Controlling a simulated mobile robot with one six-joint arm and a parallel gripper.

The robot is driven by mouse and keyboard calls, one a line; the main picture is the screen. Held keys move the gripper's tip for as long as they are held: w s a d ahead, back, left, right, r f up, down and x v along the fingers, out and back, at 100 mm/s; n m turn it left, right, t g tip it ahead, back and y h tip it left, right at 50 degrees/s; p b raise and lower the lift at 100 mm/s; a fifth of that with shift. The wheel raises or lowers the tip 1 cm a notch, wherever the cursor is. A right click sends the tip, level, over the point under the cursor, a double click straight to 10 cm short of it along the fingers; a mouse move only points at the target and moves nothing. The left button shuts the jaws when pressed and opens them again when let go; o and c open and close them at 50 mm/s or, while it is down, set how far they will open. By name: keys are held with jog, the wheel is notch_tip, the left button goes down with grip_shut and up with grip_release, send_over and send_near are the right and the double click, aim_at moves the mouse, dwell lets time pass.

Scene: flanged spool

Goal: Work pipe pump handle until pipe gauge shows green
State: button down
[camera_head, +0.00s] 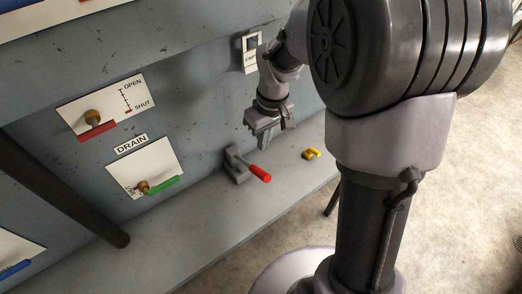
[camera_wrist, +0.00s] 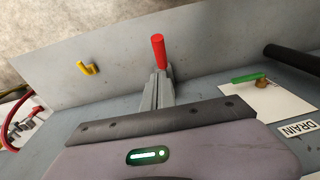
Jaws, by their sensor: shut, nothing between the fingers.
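A lever with a red grip (camera_head: 260,173) and a grey bracket (camera_head: 238,165) stands on the ledge; I take it to be the pump handle. Its red grip points right and toward the front in the head view. It also shows in the wrist view as a red grip (camera_wrist: 158,50) beyond my gripper body. My gripper (camera_head: 263,142) is shut and empty, pointing down above and behind the lever, apart from the red grip. Its fingertips are hard to separate from the grey bracket in the wrist view. No gauge can be made out in either view.
A yellow hook-shaped piece (camera_head: 311,154) lies on the ledge (camera_head: 210,225) to the right. The wall carries a red OPEN/SHUT lever (camera_head: 97,132), a green DRAIN lever (camera_head: 165,184) and a switch plate (camera_head: 250,58). A dark pipe (camera_head: 65,190) crosses the left side.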

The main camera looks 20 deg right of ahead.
aim_at(258, 168)
jog(key=f, duration=0.3)
jog(key=f+b, duration=0.1)
jog(key=f, duration=0.2)
jog(key=f+b, duration=0.1)
jog(key=f, duration=0.3)
jog(key=shift+w+a, duration=0.35)
jog(key=shift+a, duration=0.05)
